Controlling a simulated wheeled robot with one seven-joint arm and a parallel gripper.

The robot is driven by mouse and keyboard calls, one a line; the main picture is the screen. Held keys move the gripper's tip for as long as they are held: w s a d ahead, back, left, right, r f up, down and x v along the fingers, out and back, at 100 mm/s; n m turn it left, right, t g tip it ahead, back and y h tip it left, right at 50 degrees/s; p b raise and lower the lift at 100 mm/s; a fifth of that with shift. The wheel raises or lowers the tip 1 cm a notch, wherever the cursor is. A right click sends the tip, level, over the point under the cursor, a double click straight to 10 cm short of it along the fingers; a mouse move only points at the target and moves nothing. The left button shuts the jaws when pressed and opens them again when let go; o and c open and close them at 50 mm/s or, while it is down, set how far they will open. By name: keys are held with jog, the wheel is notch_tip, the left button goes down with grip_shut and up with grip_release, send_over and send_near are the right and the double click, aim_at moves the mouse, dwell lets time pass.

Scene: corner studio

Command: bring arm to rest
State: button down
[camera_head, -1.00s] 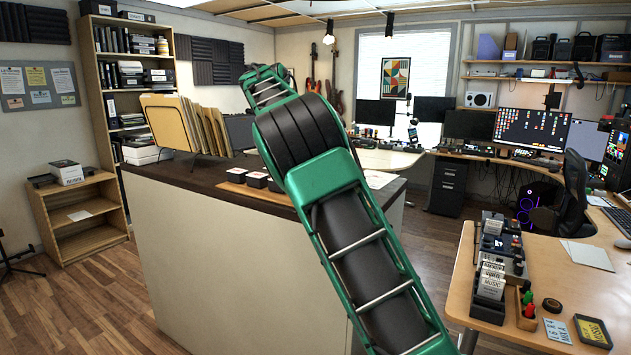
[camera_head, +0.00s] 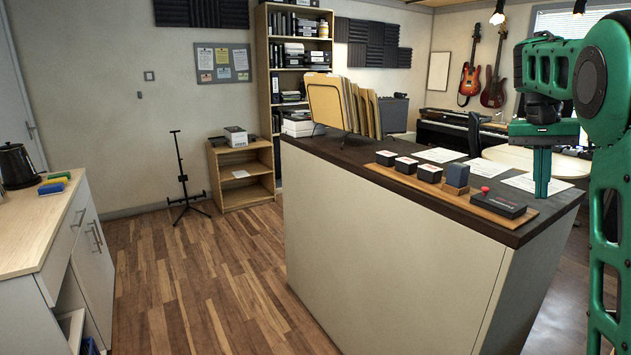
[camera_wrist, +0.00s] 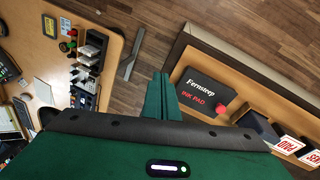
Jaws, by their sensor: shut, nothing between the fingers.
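My gripper (camera_head: 542,172) is at the right of the head view, its green fingers pointing down in front of or over the right end of the dark counter top (camera_head: 470,219). The fingers are together and empty. In the wrist view my gripper (camera_wrist: 165,88) points toward the wood floor, between a desk and the counter. My green arm links fill the right edge of the head view. I cannot tell the exact gap between the fingertips and the counter.
A wooden tray (camera_head: 408,183) on the counter holds stamps and an ink pad (camera_head: 490,203), close to my gripper. A file rack (camera_head: 345,107) stands farther back. The ink pad (camera_wrist: 203,92) also shows in the wrist view, opposite a desk (camera_wrist: 113,48). Open floor (camera_head: 200,270) lies left.

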jog(key=s+a+f, duration=0.3)
jog(key=s+f, duration=0.3)
jog(key=s, duration=0.5)
jog(key=s+a+f+n+y, duration=0.1)
jog(key=s+a+f, duration=0.3)
jog(key=s, duration=0.7)
jog(key=s+a+f+n+y, duration=0.1)
jog(key=s+a+f, duration=0.2)
jog(key=s+f, duration=0.5)
jog(key=s, duration=0.4)
jog(key=shift+a+f+t, duration=0.15)
jog(key=shift+f+t, duration=0.2)
jog(key=shift+t, duration=0.05)
jog(key=shift+s, duration=0.1)
